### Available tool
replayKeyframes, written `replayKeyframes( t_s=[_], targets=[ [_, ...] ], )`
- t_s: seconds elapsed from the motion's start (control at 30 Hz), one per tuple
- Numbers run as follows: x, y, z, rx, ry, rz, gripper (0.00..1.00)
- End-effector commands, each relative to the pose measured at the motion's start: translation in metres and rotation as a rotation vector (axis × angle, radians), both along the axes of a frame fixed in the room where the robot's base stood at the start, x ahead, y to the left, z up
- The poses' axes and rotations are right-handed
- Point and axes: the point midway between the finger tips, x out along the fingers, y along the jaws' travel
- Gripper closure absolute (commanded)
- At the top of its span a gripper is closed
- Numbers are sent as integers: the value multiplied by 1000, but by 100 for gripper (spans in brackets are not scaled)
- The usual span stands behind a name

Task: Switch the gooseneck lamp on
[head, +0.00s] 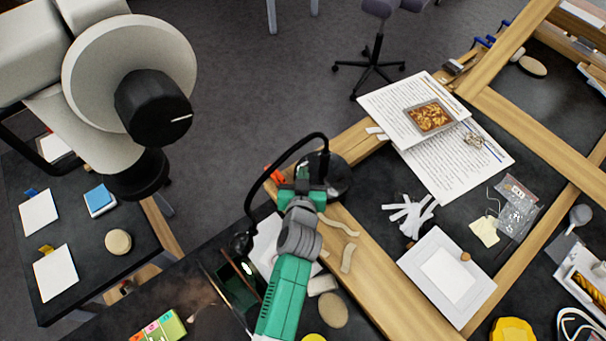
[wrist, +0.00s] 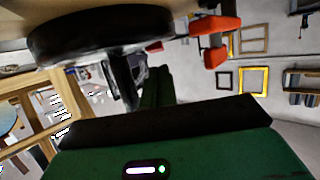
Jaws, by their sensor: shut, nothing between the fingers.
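The black gooseneck lamp has a round base (head: 338,180) at the wooden frame's near corner. Its thin neck (head: 262,178) arches left and down to a small lamp head (head: 242,243). A small bright spot shows just below the head; I cannot tell whether the lamp is lit. My green and grey gripper (head: 304,184) is shut and empty, right beside the base and under the neck's arch. In the wrist view a large dark disc, seemingly the base (wrist: 100,38), is close to the fingers (wrist: 140,85). Contact is unclear, and I cannot make out a switch.
Orange handles (head: 276,174) lie left of the gripper; similar ones show in the wrist view (wrist: 215,42). Wood shavings (head: 348,256), white strips (head: 410,213), printed sheets (head: 450,160) and a white panel (head: 447,277) lie to the right. A side table (head: 90,240) stands at the left.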

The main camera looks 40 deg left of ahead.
Motion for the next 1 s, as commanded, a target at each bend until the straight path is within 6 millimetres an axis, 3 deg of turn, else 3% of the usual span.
replayKeyframes(
  t_s=[0.3,0.37,0.53,0.6,0.8,1.0],
  targets=[
    [0,0,4,1,-1,0,100],
    [0,-1,12,0,-1,-1,100],
    [-4,-5,54,0,0,-2,100],
    [-21,-18,39,2,5,-3,100],
    [-58,-44,44,0,2,-3,100],
    [-80,-60,47,-1,2,-1,100]
  ],
)
